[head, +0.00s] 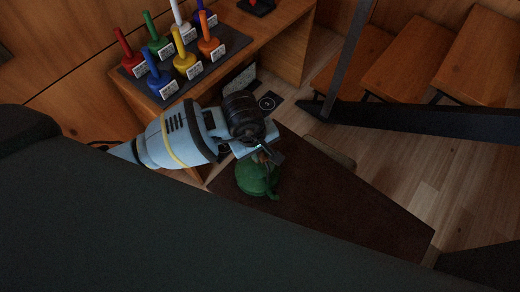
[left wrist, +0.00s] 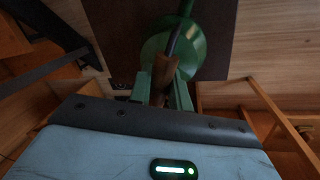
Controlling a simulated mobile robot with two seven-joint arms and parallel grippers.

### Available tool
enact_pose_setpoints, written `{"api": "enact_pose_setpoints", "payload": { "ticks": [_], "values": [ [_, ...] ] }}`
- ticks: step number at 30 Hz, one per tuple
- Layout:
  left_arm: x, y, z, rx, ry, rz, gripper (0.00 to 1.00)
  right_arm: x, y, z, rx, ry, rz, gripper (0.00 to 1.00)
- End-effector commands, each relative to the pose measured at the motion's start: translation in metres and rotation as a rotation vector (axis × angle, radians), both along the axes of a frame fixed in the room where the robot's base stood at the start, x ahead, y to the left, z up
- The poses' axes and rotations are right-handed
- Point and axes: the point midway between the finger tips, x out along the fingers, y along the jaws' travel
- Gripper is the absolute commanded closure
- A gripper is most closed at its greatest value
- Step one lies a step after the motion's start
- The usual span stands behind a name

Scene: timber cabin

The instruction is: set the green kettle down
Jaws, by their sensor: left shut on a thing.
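The green kettle (head: 256,180) hangs from or stands under my left gripper (head: 266,153), over the dark brown surface. My left gripper is shut on the kettle's handle. In the left wrist view, the green kettle (left wrist: 200,52) is beyond the fingers of my left gripper (left wrist: 163,88), which close around a brownish grip part of the handle. I cannot tell whether the kettle's base touches the surface below. My right gripper is not in view.
The dark brown surface (head: 350,215) has free room to the right of the kettle. A wooden desk (head: 262,45) at the upper left bears a dark tray (head: 234,40) with several coloured, labelled objects. A dark metal rail (head: 420,122) and wooden steps (head: 410,75) stand at the upper right.

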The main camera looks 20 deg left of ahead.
Motion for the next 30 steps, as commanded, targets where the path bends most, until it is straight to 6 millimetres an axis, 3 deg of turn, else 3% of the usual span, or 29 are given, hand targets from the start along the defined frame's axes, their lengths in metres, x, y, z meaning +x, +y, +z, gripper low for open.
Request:
{"api": "enact_pose_setpoints", "payload": {
  "ticks": [8,9,13,23,30],
  "values": [
    [0.000,0.000,-0.003,-0.001,-0.001,0.000,1.00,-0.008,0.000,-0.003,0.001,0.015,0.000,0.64],
    [0.000,0.000,-0.003,0.000,0.001,0.000,0.77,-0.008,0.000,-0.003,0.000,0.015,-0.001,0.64],
    [0.000,0.000,-0.003,0.001,0.001,0.000,0.60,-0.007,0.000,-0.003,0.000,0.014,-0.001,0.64],
    [0.000,0.000,-0.001,0.000,0.000,0.000,0.59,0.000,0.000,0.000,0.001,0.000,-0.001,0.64],
    [-0.003,0.004,0.029,0.000,-0.005,-0.001,0.59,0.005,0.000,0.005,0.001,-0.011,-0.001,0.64]
  ]
}}
